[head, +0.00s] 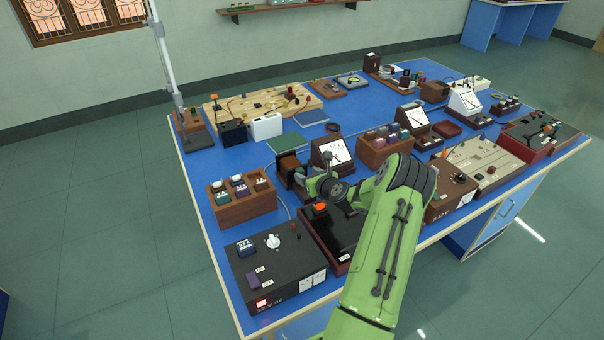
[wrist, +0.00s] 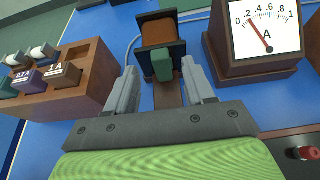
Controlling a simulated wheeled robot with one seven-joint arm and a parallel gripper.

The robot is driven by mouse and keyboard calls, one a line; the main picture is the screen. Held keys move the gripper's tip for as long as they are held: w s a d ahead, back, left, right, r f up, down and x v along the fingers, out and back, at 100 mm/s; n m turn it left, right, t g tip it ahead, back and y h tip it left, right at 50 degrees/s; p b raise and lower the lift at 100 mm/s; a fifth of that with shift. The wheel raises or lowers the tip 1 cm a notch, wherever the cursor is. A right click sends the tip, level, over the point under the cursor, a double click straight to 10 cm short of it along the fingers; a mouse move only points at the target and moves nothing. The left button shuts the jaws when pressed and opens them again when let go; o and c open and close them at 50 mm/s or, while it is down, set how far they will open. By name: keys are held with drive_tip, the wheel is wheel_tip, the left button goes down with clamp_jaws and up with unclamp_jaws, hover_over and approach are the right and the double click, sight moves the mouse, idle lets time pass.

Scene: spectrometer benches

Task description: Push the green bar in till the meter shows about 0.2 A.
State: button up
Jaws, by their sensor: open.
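The green bar (wrist: 162,66) sticks out of the near side of a coil with a brown winding (wrist: 160,32); how much of it is inside is hidden. My gripper (wrist: 159,75) is open, with one finger on each side of the bar and gaps showing on both sides. The meter (wrist: 265,30), marked A, stands right of the coil; its red needle points near the .2 mark. The meter also shows in the head view (head: 333,152), where my arm covers much of the space in front of the coil.
A wooden block with labelled plugs (wrist: 85,75) stands close on the left. A black box with an orange switch (head: 330,232) lies under my wrist. A black supply box (head: 270,270) is at front left. Other apparatus crowds the blue bench (head: 210,165).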

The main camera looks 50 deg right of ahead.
sight(301, 171)
drive_tip(key=x, duration=0.4)
drive_tip(key=shift+w+f, duration=0.1)
clamp_jaws()
